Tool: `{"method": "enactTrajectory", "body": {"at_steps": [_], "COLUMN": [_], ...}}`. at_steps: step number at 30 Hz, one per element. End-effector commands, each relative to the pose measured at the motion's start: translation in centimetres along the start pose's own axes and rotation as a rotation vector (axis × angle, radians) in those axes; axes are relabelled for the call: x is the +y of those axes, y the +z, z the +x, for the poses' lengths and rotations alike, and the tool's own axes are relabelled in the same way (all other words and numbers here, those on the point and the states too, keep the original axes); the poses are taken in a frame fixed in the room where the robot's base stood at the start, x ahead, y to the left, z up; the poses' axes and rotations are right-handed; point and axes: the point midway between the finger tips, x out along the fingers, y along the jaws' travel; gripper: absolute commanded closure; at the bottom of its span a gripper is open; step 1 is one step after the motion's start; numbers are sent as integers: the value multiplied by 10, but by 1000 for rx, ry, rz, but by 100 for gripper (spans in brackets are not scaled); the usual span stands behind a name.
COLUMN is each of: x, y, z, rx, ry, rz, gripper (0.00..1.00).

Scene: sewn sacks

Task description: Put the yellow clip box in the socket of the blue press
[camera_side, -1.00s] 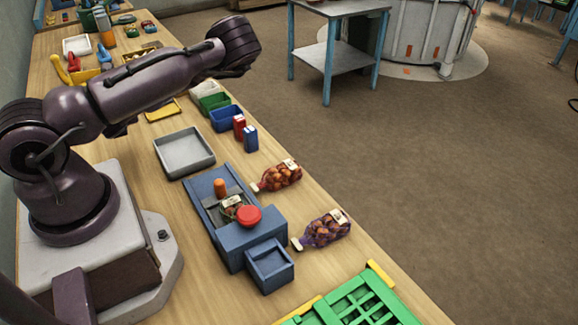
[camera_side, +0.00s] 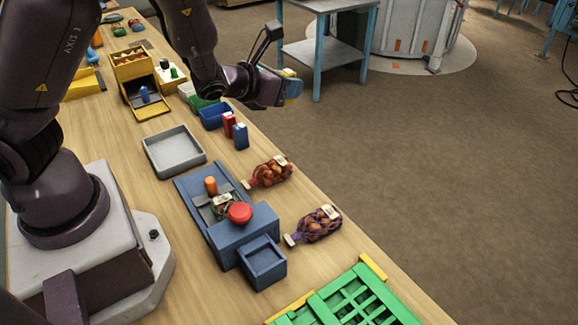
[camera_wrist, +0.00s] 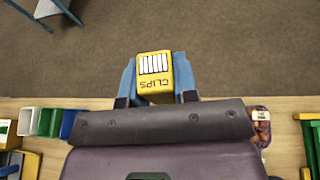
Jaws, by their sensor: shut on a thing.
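In the side view only a small yellow part of the clip box (camera_side: 289,72) shows at my gripper (camera_side: 290,87). My gripper is shut on it and holds it in the air, past the table's right edge, up and to the right of the small bins.
A grey tray (camera_side: 174,153) lies above the press. Red (camera_side: 228,124) and blue (camera_side: 241,137) small boxes stand by a blue bin (camera_side: 214,116). Two net bags (camera_side: 268,172) (camera_side: 316,224) lie right of the press. A green crate (camera_side: 350,301) is at the near end.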

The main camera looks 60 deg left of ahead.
Motion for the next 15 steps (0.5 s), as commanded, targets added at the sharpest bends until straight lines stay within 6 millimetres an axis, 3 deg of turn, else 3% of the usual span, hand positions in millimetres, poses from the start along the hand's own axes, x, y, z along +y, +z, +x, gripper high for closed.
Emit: {"method": "enactTrajectory", "body": {"at_steps": [1,3,6,15], "x": [-17,-31,-43,-46], "y": [10,16,19,19], "z": [-2,-3,-5,-6], "rx": [-5,-2,1,1], "ry": [-35,-62,-83,-89], "rz": [10,22,35,35], "gripper": [100,100,100,100]}}
